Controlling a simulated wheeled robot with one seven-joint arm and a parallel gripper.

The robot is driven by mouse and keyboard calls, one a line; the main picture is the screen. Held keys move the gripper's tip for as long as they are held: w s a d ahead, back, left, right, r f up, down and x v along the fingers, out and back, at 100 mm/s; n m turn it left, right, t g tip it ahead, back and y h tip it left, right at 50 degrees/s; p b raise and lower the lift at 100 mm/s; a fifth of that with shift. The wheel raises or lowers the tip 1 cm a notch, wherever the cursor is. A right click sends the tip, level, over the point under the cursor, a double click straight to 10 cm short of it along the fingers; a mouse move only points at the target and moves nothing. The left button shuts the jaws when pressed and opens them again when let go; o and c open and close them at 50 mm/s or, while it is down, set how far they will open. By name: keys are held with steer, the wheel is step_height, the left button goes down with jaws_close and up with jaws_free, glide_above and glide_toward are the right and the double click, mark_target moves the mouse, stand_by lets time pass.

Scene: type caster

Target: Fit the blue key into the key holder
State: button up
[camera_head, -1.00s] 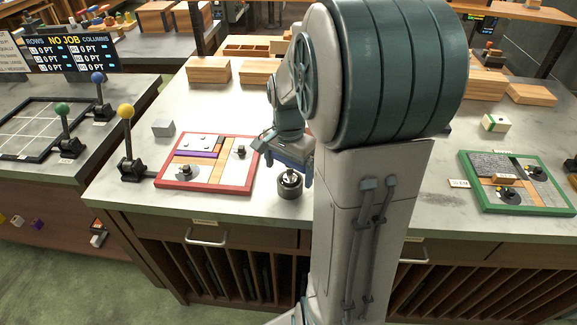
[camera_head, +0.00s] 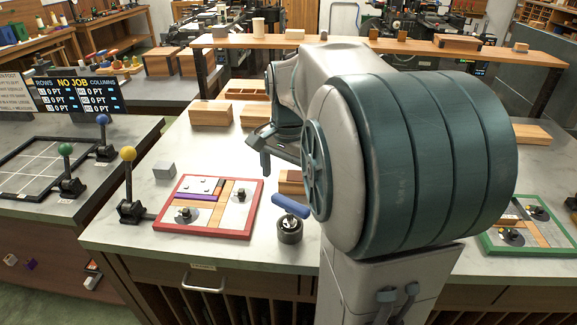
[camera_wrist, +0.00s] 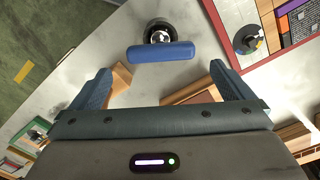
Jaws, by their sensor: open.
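The blue key (camera_head: 290,206) shows as a blue bar lying level across the top of the round dark key holder (camera_head: 290,233), on the counter right of the red-framed board. In the wrist view the key (camera_wrist: 160,52) lies just below the holder (camera_wrist: 158,29), partly overlapping it. A bright metallic part shows in the holder's middle. I cannot tell how deep the key sits. My gripper (camera_head: 275,150) is raised behind the key, apart from it and empty. In the wrist view its fingers (camera_wrist: 160,85) are wide apart, with the key beyond them.
The red-framed board (camera_head: 205,233) and a yellow-knobbed lever (camera_head: 128,180) stand left of the holder. A grey cube (camera_head: 164,170) and wooden blocks (camera_head: 211,113) lie behind. A green-framed board (camera_head: 537,250) is at right. The counter's front edge is close to the holder.

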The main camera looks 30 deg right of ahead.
step_height(320, 180, up, 2)
steer(key=shift+r, duration=0.25)
stand_by(0.5)
steer(key=s+a+f+n+t, duration=0.3)
steer(key=s+a+f+n, duration=0.4)
steer(key=s+a+n, duration=0.4)
steer(key=shift+s+a+f+n, duration=0.25)
steer(key=shift+s+f+n, duration=0.2)
steer(key=shift+n, duration=0.45)
stand_by(0.6)
